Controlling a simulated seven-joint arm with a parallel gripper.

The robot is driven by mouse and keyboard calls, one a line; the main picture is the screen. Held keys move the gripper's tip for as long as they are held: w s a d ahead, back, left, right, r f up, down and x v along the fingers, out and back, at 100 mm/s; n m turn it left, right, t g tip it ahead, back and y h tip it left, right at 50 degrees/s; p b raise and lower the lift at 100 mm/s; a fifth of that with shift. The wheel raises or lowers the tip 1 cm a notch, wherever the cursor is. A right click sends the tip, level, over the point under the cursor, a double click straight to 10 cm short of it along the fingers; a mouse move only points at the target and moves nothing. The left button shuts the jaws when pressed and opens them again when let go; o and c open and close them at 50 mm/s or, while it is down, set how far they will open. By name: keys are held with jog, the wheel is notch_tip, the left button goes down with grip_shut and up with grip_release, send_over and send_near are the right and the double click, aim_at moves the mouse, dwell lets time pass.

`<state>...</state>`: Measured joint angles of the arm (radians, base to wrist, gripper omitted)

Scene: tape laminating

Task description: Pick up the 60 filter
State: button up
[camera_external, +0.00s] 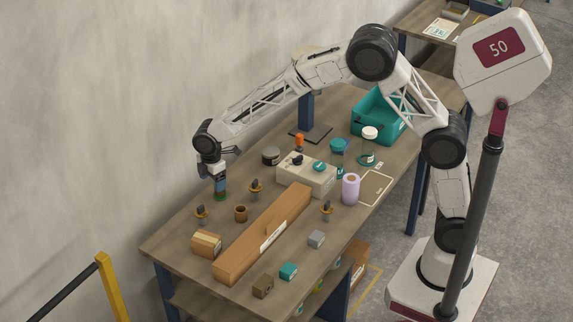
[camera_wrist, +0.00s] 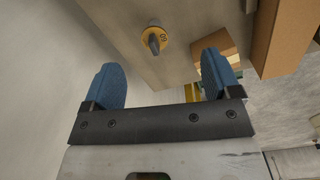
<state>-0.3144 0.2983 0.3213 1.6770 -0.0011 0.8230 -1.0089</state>
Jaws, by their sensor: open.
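In the wrist view a filter, a yellow disc with a grey upright knob (camera_wrist: 154,40), lies on the table ahead of my fingers. Its label looks like 60 seen upside down. It appears to be the yellow and grey piece (camera_external: 201,214) near the table's left edge in the external view. Two similar pieces stand at the middle (camera_external: 256,188) and right (camera_external: 327,210); their labels are too small to read. My gripper (camera_external: 219,190) points down above the table, beyond the first filter. Its blue fingers (camera_wrist: 164,82) are apart with nothing between them.
A long cardboard box (camera_external: 262,235) lies across the table, with a small cardboard box (camera_external: 206,243) by its left end. A brown cup (camera_external: 241,213) stands near the filters. A beige case (camera_external: 306,176), lilac roll (camera_external: 351,188) and teal bin (camera_external: 372,120) are farther right.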

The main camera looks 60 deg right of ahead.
jog(key=n, duration=0.2)
send_over(201, 213)
jog(key=f, duration=0.6)
jog(key=shift+w+d, duration=0.2)
jog(key=shift+d, duration=0.05)
jog(key=shift+f, duration=0.15)
jog(key=shift+f, duration=1.15)
jog(key=shift+f, duration=0.15)
jog(key=shift+d+f, duration=0.1)
jog(key=shift+f, duration=2.4)
jog(key=shift+c, duration=0.4)
jog(key=c, duration=0.9)
